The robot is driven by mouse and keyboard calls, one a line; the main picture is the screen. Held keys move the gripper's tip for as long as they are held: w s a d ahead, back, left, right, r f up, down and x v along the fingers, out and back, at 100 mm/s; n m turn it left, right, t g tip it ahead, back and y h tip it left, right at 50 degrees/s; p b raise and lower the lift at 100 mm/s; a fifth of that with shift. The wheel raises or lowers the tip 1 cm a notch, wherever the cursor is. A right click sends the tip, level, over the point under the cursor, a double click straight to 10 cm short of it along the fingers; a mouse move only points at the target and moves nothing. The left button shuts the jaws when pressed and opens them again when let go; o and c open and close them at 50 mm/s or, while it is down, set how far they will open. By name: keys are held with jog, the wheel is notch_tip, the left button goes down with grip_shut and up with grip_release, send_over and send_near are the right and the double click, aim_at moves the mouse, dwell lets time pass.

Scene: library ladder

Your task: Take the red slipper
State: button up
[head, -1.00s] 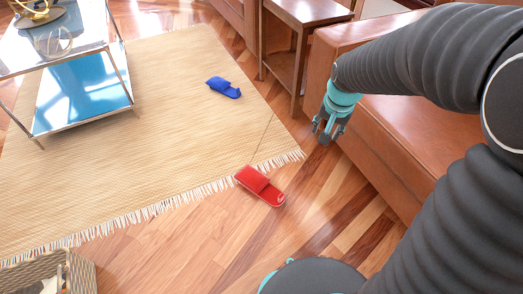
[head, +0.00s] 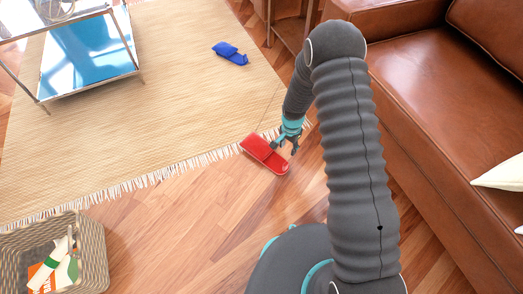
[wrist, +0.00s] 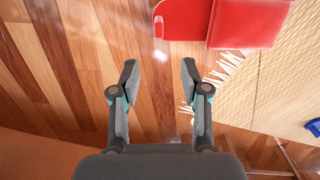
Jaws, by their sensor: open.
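The red slipper (head: 263,153) lies on the wooden floor at the fringed edge of the rug in the head view. In the wrist view the red slipper (wrist: 245,22) is at the top, ahead and to the right of the fingers, cut off by the frame's edge. My gripper (head: 285,145) is open and empty, reaching down close beside the slipper's right side. In the wrist view my gripper (wrist: 158,80) has both fingers spread, with only floor between them. I cannot tell its exact height above the floor.
A blue slipper (head: 230,53) lies on the rug (head: 160,100). A brown leather sofa (head: 450,120) stands at right. A wicker basket (head: 92,250) with several items is at lower left. A glass and metal table (head: 85,60) stands at upper left. Bare floor is open at front.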

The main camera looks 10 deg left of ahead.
aim_at(286, 163)
notch_tip(286, 163, down, 9)
jog(key=shift+s+a+r, duration=0.1)
jog(key=shift+s, duration=0.05)
jog(key=shift+f, duration=3.15)
grip_shut()
